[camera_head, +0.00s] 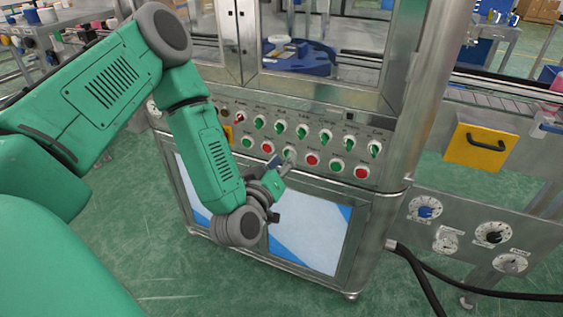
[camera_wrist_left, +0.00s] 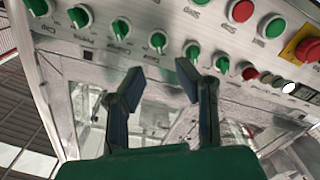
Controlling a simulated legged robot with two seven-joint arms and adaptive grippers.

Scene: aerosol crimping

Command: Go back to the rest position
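My left gripper (camera_head: 283,165) is at the front of the machine's control panel (camera_head: 225,135), close to the lower row of push buttons. In the left wrist view my left gripper (camera_wrist_left: 160,82) shows two dark fingers standing apart with nothing held between them. The panel's knobs and buttons appear beyond the fingertips there. I cannot tell whether a fingertip touches the panel. My green left arm reaches in from the left of the head view. My right gripper is in neither view.
The panel has an upper row of green knobs (camera_head: 302,131) and a lower row of red (camera_head: 312,159) and green buttons. To the right are a yellow plate with a handle (camera_head: 478,148), several dials (camera_head: 493,236) and black hoses (camera_head: 430,285).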

